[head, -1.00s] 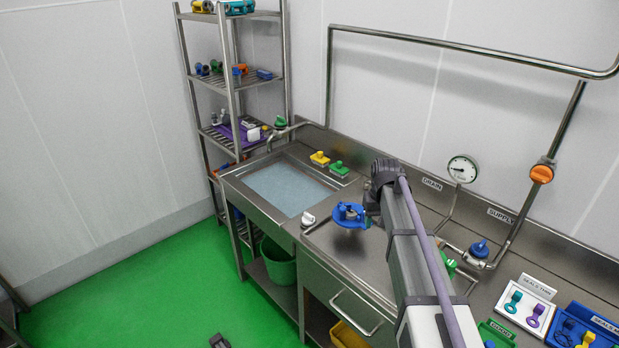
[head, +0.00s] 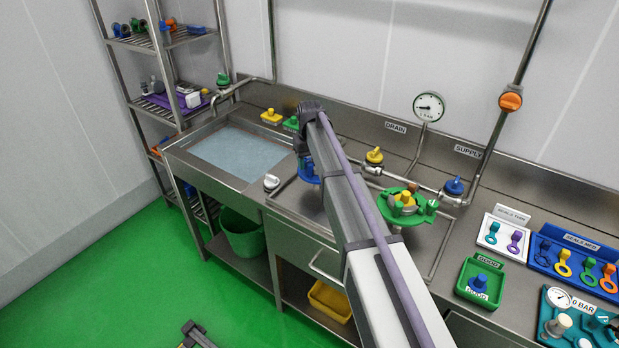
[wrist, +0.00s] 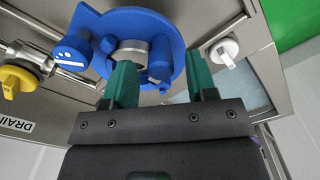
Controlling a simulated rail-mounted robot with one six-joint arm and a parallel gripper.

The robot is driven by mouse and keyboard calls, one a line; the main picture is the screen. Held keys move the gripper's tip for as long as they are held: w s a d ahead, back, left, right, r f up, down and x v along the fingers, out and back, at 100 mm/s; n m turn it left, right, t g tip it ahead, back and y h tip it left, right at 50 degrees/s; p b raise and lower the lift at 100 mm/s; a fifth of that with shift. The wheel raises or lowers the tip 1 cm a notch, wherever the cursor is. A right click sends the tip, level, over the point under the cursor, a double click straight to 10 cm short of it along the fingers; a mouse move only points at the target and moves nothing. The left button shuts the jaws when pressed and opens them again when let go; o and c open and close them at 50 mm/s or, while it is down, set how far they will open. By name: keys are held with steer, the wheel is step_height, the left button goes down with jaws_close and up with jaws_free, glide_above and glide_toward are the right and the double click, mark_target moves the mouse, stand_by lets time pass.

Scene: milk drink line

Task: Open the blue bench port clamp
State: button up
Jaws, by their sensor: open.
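The blue bench port clamp (wrist: 88,22) fills the upper middle of the wrist view, a thick blue ring around a grey metal port (wrist: 130,50). In the head view the blue clamp (head: 307,172) shows only partly, as my arm covers the rest. My gripper (wrist: 163,80) has two green fingers, spread apart. The left finger overlaps the clamp's lower part and the right finger is to the right of the ring. Whether either finger touches the clamp cannot be told.
A white knob (wrist: 226,50) sits right of the clamp. A yellow valve (wrist: 18,80) on a pipe is at left. In the head view, a green clamp (head: 388,208) stands right of my arm, and a water-filled sink (head: 240,155) lies left.

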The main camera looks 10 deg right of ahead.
steer(key=shift+f, duration=0.8)
steer(key=shift+r, duration=0.2)
jaws_close()
